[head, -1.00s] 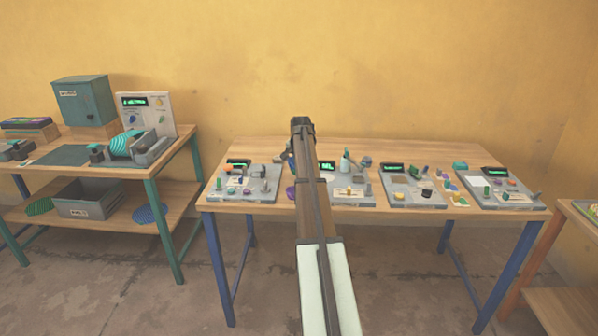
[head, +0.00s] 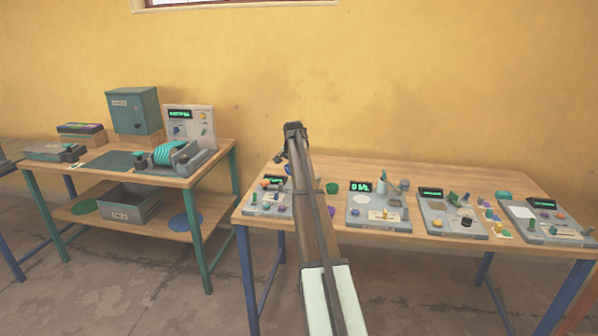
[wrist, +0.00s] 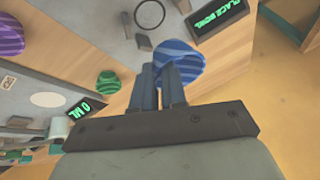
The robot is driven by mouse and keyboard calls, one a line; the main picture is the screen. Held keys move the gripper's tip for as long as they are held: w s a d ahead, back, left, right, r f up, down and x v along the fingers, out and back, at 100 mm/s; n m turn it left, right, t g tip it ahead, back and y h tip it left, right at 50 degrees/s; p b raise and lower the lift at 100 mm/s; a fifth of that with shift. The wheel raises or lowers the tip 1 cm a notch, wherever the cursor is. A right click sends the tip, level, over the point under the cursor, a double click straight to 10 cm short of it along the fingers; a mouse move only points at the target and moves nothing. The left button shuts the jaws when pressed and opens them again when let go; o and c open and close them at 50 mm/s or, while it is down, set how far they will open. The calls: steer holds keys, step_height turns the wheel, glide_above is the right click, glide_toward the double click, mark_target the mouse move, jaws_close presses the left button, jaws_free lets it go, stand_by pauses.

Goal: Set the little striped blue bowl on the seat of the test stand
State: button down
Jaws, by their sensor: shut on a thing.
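In the wrist view, my gripper (wrist: 160,74) is shut on the striped blue bowl (wrist: 182,58), which shows just beyond the fingertips. The test stand is the grey panel (wrist: 102,22) beneath, with a green-lit "PLACE BOWL" display (wrist: 222,13) beside the bowl. A dark ring (wrist: 150,14), which looks like the seat, lies on it near the top edge of the view, apart from the bowl. In the head view, the stand (head: 264,208) is at the left end of the blue-legged table; my arm hides part of it and most of the gripper.
A striped purple bowl (wrist: 8,36) and a striped green bowl (wrist: 108,82) stand on the wood nearby. A "0 ML" panel (head: 376,222) lies right of my arm, with more panels further right. A green-legged bench (head: 215,160) with a machine stands left.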

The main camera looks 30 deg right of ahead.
steer(key=shift+s+f+m, duration=0.1)
steer(key=shift+f+m, duration=0.1)
steer(key=shift+m, duration=0.1)
steer(key=shift+s+f, duration=0.1)
steer(key=shift+f, duration=3.65)
steer(key=shift+s+d+f, duration=0.1)
steer(key=shift+s+f, duration=0.2)
steer(key=shift+s, duration=0.15)
steer(key=c, duration=1.4)
jaws_free()
steer(key=shift+o, duration=1)
steer(key=shift+s+r, duration=0.1)
steer(key=shift+r, duration=0.1)
steer(key=shift+o, duration=0.5)
steer(key=w+v, duration=0.1)
steer(key=v, duration=1.2)
steer(key=shift+a+r, duration=0.2)
steer(key=shift+r, duration=0.35)
